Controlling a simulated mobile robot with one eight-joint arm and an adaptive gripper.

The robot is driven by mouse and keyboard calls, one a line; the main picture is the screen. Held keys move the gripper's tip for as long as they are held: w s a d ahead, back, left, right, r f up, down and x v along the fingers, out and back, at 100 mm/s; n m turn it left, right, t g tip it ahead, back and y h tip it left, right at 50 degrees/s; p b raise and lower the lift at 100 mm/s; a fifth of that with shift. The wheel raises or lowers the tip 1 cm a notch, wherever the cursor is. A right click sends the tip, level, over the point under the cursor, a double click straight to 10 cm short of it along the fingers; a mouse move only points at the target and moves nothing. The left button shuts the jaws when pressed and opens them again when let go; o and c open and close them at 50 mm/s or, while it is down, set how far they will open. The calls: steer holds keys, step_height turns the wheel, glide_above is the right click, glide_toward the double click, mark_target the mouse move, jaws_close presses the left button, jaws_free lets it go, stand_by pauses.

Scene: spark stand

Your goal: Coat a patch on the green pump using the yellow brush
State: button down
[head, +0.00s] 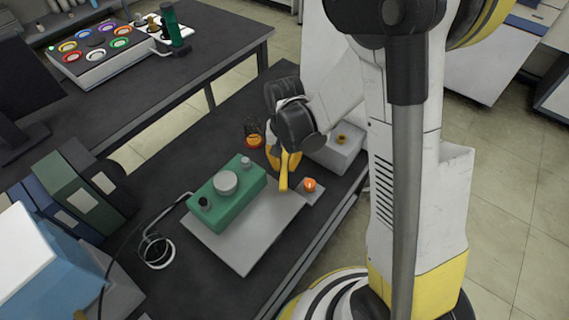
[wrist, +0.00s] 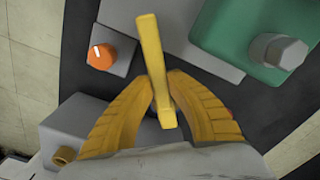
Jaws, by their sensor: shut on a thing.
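The green pump (head: 228,196) is a box with a round grey cap and small knobs on top, resting on a grey plate (head: 246,249) on the dark table. Part of the pump (wrist: 241,32) with a grey hex knob shows at the upper right of the wrist view. The yellow brush (wrist: 153,62) is held between the yellow fingers of my gripper (wrist: 160,98), its far end extending away from me. In the head view my gripper (head: 284,160) is right of the pump, with the brush (head: 284,180) pointing down near the plate's edge. I see no contact with the pump.
An orange knob (head: 309,184) on a small grey base sits right of the plate. A grey box (head: 338,155) stands behind it. A red-orange round item (head: 254,140) is behind the pump.

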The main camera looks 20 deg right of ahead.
mark_target(285, 164)
steer(key=shift+r+p, duration=2.3)
steer(key=shift+r, duration=1.1)
